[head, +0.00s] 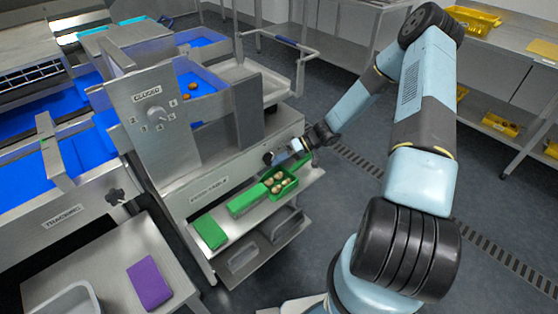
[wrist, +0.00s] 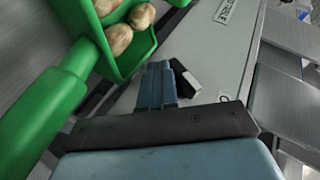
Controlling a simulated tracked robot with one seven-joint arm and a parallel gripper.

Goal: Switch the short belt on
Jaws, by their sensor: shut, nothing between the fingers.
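The short belt may be the blue belt (head: 207,83) with a few brown dates on it, behind the steel panel. On the machine's front face, a small black-and-white switch (wrist: 188,79) sits beside my fingertips in the wrist view. A small round mark is printed near it. My gripper (head: 290,148) is shut and empty, close to this front face. In the wrist view its blue-grey fingers (wrist: 160,82) are together, just left of the switch. I cannot tell whether they touch it, or which way it is set.
More green pieces (head: 210,232) lie on the ledge. A dial panel (head: 154,115) reads CLOSED. A purple block (head: 149,283) lies at the lower left.

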